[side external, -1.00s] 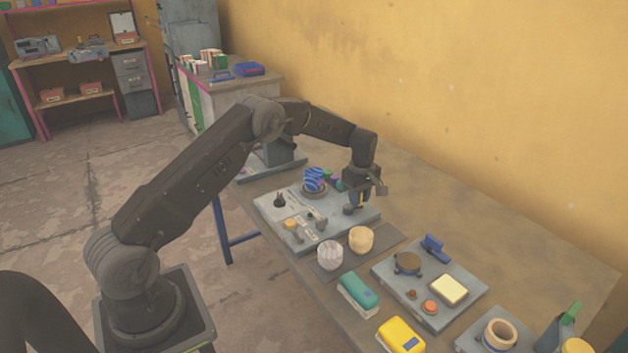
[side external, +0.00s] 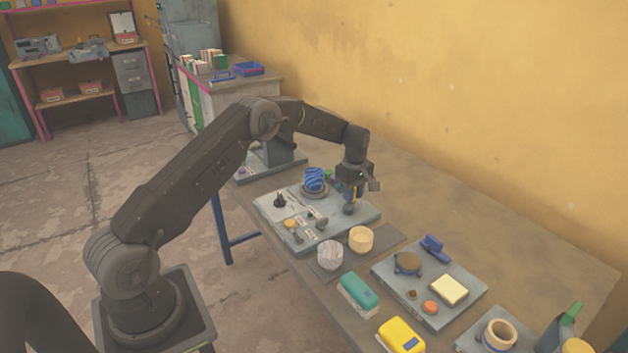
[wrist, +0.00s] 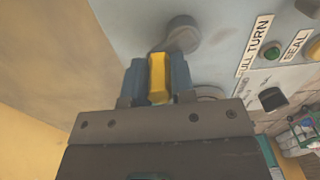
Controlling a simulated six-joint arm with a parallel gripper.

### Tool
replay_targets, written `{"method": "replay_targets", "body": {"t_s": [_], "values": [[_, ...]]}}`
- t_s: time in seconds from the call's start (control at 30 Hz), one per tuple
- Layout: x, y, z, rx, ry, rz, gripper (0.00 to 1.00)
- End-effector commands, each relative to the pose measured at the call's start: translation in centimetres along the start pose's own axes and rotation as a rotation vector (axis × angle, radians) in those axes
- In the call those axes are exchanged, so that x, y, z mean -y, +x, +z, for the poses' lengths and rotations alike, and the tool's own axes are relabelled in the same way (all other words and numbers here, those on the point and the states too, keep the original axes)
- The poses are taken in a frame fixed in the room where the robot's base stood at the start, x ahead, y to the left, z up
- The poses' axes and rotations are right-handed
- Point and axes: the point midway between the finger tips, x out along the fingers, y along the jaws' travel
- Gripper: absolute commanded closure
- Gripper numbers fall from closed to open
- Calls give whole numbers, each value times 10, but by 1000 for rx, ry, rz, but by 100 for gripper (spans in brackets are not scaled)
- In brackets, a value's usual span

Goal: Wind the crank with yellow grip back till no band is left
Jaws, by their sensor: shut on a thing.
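The crank's yellow grip (wrist: 158,76) stands between the fingers of my gripper (wrist: 156,82) in the wrist view, and the jaws are shut on it. In the side view my gripper (side external: 354,188) is over the right part of the grey press plate (side external: 285,228), with a sliver of the yellow grip (side external: 355,194) showing below it. The crank's grey arm (wrist: 180,36) shows beyond the fingers, its far end rounded. A blue-striped upright piece (side external: 314,179) sits on a round base at the plate's back; my gripper is to its right.
A green button (wrist: 272,53) lies beside FULL TURN and SEAL labels. A black knob (side external: 279,201) and small controls are on the plate's left. A striped cup (side external: 330,255) and a cream cup (side external: 361,239) stand in front. Free table lies to the right, by the yellow wall.

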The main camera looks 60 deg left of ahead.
Motion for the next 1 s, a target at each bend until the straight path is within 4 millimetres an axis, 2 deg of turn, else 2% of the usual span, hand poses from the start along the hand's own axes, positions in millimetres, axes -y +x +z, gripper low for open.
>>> {"method": "replay_targets", "body": {"t_s": [1.0], "values": [[8, -4, -6, 4, 2, 2, 90]]}}
